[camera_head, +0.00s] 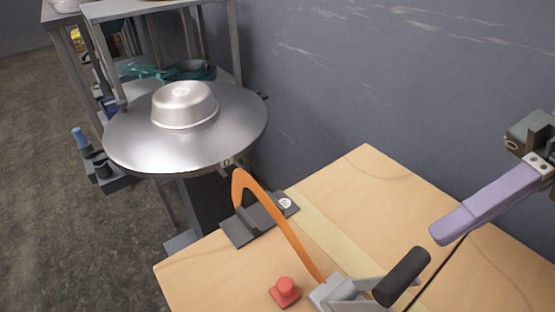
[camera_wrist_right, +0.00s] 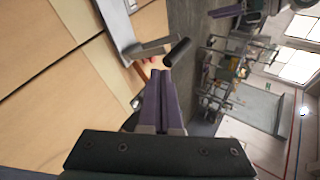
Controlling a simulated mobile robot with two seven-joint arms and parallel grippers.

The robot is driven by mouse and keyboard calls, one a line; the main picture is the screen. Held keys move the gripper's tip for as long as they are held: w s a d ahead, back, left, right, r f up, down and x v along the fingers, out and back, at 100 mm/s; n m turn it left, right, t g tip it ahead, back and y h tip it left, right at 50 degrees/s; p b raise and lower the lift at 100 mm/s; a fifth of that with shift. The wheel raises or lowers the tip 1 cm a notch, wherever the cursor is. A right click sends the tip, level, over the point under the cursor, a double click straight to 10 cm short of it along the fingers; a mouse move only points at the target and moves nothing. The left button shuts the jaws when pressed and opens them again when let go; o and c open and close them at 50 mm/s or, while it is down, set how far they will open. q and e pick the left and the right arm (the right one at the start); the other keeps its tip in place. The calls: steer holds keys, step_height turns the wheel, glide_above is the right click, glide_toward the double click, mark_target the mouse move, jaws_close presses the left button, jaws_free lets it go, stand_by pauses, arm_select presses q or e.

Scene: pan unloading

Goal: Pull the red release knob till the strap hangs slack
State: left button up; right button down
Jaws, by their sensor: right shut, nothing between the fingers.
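The red release knob (camera_head: 285,291) stands on the wooden tabletop near the bottom of the head view. The orange strap (camera_head: 283,228) arches from a dark bracket by the round metal pan down to a grey metal buckle (camera_head: 345,294) with a black handle (camera_head: 402,276). My right gripper (camera_head: 440,234) has purple fingers, shut and empty, above the table to the right of the black handle. In the right wrist view its fingers (camera_wrist_right: 160,76) point toward the handle (camera_wrist_right: 178,52), with a bit of red (camera_wrist_right: 151,60) beside it. My left gripper is out of view.
A wide metal disc (camera_head: 240,130) carries an upturned metal bowl (camera_head: 184,106) beyond the table. A dark bracket (camera_head: 238,231) sits at the table's far left edge. A grey wall (camera_head: 380,80) stands behind. The tabletop (camera_head: 375,190) is clear at the back right.

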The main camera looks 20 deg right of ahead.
steer(key=y+b, duration=0.1)
steer(key=b, duration=0.6)
glide_toward(292, 290)
arm_select(q)
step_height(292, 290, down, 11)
steer(key=b, duration=0.1)
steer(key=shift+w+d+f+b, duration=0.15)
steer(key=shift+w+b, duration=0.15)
arm_select(e)
steer(key=shift+m+t, duration=0.4)
steer(key=x, duration=0.6)
steer(key=shift+f, duration=0.3)
steer(key=shift+s+a+r+p, duration=0.25)
steer(key=shift+a+p, duration=0.25)
steer(key=shift+p, duration=0.45)
steer(key=shift+a+f, duration=0.15)
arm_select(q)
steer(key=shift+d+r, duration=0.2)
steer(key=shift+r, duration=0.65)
arm_select(e)
steer(key=shift+f, duration=0.1)
steer(key=p+v, duration=0.1)
steer(key=v, duration=0.9)
steer(key=shift+f, duration=0.1)
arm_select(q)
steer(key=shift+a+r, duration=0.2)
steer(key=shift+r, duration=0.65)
